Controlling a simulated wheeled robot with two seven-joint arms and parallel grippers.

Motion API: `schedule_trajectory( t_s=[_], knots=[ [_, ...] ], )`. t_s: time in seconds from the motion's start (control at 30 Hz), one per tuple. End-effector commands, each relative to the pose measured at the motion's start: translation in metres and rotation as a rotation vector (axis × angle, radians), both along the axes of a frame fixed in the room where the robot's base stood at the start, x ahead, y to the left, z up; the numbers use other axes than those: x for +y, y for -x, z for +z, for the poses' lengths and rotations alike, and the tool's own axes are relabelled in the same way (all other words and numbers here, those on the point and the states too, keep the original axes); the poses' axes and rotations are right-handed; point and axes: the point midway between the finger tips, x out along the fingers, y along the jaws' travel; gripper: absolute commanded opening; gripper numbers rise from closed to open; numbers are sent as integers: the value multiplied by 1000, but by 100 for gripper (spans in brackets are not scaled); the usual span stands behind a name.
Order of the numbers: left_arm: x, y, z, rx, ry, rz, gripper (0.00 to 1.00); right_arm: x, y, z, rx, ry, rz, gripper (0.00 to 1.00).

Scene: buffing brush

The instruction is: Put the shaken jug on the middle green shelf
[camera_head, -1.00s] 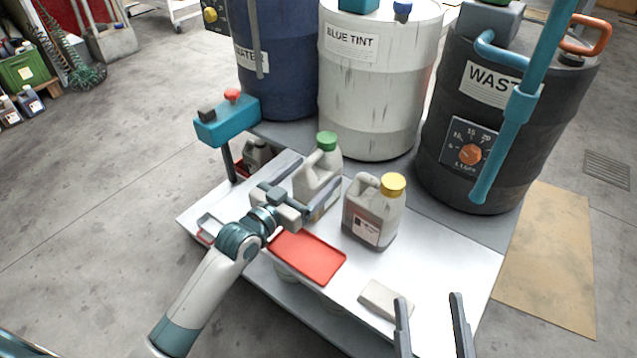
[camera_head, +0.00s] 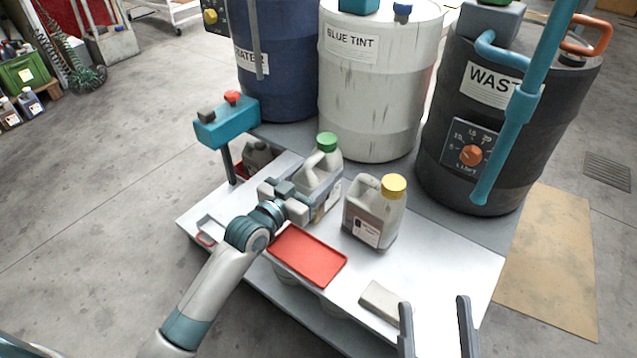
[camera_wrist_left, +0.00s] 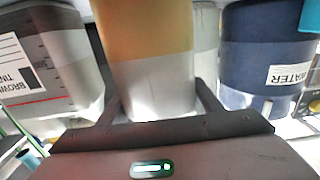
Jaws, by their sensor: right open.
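A translucent jug with a green cap (camera_head: 327,142) stands upright at the back left of the white table. It holds tan liquid and fills the middle of the left wrist view (camera_wrist_left: 145,45). My left gripper (camera_head: 305,190) has its fingers on either side of this jug, close against it. Its base is partly hidden by the gripper. A second jug, with a yellow cap (camera_head: 374,212), stands just right of it; its brown tint label (camera_wrist_left: 25,70) shows in the left wrist view. My right gripper (camera_head: 434,330) is open and empty at the table's front edge. No green shelf is clearly visible.
A red tray (camera_head: 307,256) and a pale block (camera_head: 382,302) lie on the white table (camera_head: 445,270). Blue, white and black barrels stand behind. A teal post box (camera_head: 227,122) is left of the jug. A green crate (camera_head: 22,72) with bottles stands far left.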

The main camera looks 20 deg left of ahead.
Motion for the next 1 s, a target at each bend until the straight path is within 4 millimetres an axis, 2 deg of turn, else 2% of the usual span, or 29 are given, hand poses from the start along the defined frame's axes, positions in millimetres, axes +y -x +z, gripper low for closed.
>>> schedule_trajectory(
  t_s=[0.03,0.07,0.47,0.77,1.0],
  knots=[
    [0,0,2,-4,0,0,17,0,0,0,0,0,0,58],
    [0,0,2,-4,0,0,11,0,0,0,0,0,0,58],
    [0,0,10,-6,1,0,11,1,-4,-3,30,11,4,58],
    [0,-1,40,-7,2,0,11,2,-22,-31,198,76,4,58],
    [0,-1,71,-7,1,0,11,0,-36,-63,372,136,10,58]
  ],
)
